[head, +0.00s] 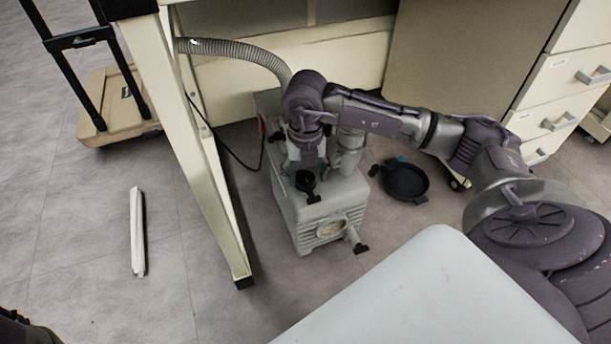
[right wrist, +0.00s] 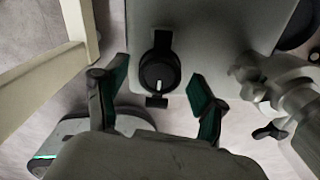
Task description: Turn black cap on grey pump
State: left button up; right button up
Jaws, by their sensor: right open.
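The grey pump (head: 335,208) stands on the floor beside the table leg, under the bench edge. The black cap (head: 306,182) is on its top face. In the right wrist view the round black cap (right wrist: 159,72) carries a white mark and has dark tabs above and below it on the pump (right wrist: 205,28). My right gripper (head: 306,168) is over the pump top at the cap. Its green-padded fingers (right wrist: 158,78) are open, one on each side of the cap, with gaps showing between them and it. I cannot tell its exact height. My left gripper is not seen.
A ribbed grey hose (head: 235,52) runs to the pump's back. A cream table leg (head: 205,165) stands close left of the pump. A round black pan-like object (head: 406,180) lies to the right. A white bar (head: 137,232) lies on open floor.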

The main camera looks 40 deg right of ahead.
jog(key=shift+c, duration=0.2)
jog(key=c, duration=1.1)
